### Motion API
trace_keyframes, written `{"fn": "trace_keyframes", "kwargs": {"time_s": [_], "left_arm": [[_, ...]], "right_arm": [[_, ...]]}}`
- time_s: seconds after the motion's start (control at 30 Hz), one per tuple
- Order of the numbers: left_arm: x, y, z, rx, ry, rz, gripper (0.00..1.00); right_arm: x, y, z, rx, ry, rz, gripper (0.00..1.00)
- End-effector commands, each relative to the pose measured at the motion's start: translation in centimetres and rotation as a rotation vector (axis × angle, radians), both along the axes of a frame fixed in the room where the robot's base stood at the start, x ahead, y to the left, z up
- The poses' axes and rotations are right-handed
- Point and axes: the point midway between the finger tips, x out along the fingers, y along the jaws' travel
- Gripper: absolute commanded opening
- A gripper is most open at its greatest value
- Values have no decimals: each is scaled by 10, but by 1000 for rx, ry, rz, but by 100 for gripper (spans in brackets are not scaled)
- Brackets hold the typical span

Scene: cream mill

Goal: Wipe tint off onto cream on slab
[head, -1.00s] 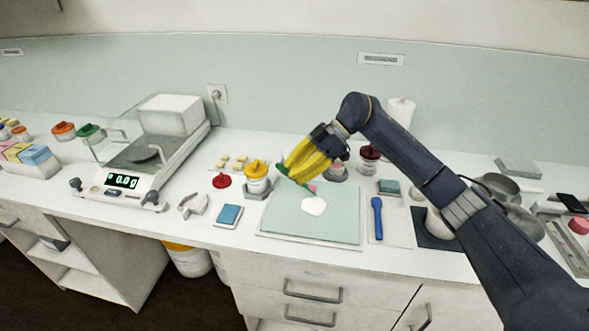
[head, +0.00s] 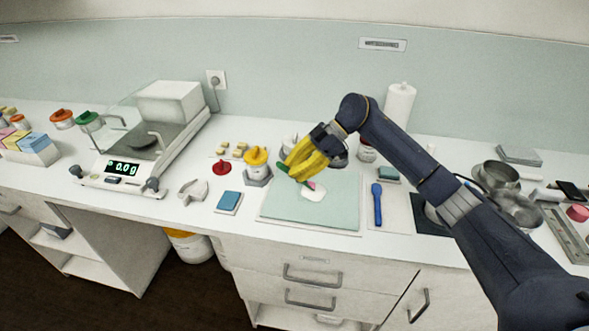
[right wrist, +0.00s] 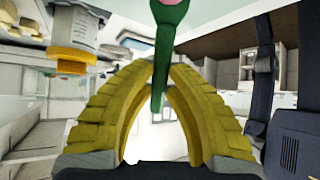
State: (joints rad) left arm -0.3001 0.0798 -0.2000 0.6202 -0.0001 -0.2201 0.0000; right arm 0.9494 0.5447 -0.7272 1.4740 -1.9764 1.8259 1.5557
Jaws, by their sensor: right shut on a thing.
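My right gripper (head: 294,172) is shut on a green spatula (head: 305,182) and holds it low over the back left part of the pale green slab (head: 342,212). A white dab of cream (head: 313,195) lies on the slab. Pink tint (head: 311,186) shows at the spatula's head, right at the cream's back edge; I cannot tell whether the head touches the cream. In the right wrist view, the green spatula (right wrist: 160,65) stands between the yellow fingertips, with pink on its head (right wrist: 172,3) at the top edge. My left gripper is out of view.
A blue spatula (head: 377,205) lies right of the slab. A blue pad (head: 229,202), a yellow-lidded jar (head: 257,160) and a red lid (head: 222,168) stand left. A scale (head: 125,167) is farther left, steel pans (head: 500,175) at the right. My right arm covers part of the right counter.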

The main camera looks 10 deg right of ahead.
Motion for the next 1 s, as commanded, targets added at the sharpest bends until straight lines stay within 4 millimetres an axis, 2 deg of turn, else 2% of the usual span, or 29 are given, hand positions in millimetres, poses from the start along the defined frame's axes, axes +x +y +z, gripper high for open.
{"fn": "trace_keyframes", "kwargs": {"time_s": [1.0], "left_arm": [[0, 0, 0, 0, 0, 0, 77]], "right_arm": [[0, 0, -7, 0, 1, 0, 0]]}}
